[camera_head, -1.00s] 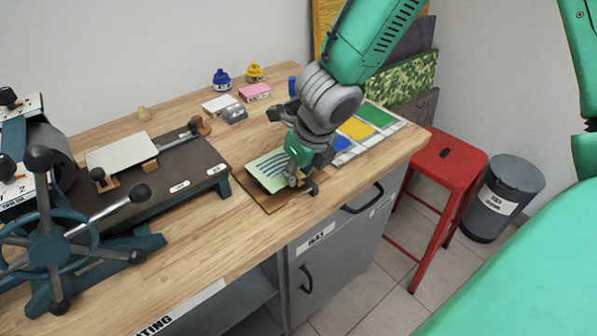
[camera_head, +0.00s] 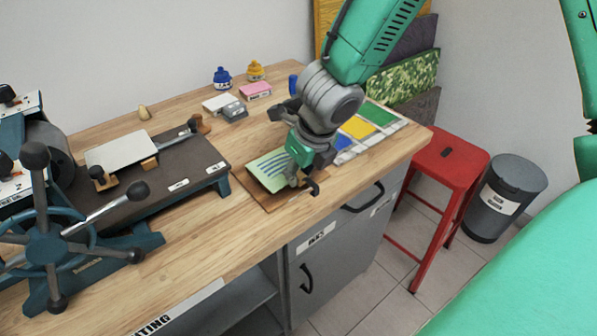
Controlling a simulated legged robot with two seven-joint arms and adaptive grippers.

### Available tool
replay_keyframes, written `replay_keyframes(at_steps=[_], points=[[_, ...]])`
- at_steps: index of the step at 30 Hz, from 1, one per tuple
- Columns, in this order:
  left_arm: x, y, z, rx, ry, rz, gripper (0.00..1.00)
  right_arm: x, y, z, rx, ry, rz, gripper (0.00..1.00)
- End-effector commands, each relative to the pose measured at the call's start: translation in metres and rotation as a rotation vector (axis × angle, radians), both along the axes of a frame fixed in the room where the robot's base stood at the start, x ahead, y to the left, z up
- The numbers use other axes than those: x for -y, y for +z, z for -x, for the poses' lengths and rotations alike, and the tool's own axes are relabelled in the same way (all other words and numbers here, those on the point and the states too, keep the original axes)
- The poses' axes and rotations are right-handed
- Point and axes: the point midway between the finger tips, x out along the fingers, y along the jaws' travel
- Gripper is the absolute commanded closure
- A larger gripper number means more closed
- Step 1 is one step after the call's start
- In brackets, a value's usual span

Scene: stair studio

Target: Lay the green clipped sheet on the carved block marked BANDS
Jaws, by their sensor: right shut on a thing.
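The right gripper (camera_head: 305,186) points down near the bench's front edge. It is shut on the near right edge of a pale green sheet (camera_head: 266,172) with dark blue curved bands. The clip is mostly hidden by the fingers. The sheet lies just over or on a flat brown board (camera_head: 270,201); I cannot tell whether they touch. I see no BANDS marking, and any carved surface beneath the sheet is hidden. The left gripper is not in view.
The wooden bench (camera_head: 190,245) holds a press (camera_head: 50,235) at left. A red stool (camera_head: 449,165) and grey bin (camera_head: 508,190) are at right.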

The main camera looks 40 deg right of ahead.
Motion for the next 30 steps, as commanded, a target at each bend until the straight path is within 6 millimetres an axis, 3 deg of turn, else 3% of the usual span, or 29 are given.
replay_keyframes(at_steps=[14, 15, 17, 30], points=[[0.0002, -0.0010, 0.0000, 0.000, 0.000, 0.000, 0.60, -0.0028, -0.0001, 0.0000, 0.000, -0.001, 0.002, 1.00], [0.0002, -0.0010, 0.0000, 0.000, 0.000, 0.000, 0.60, -0.0029, -0.0001, 0.0000, 0.000, -0.001, 0.002, 0.74], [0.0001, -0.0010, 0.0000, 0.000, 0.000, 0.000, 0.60, -0.0029, -0.0001, 0.0000, 0.000, -0.001, 0.002, 0.57], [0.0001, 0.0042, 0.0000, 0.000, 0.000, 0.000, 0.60, -0.0022, 0.0051, 0.0001, 0.000, 0.000, 0.001, 0.57]])
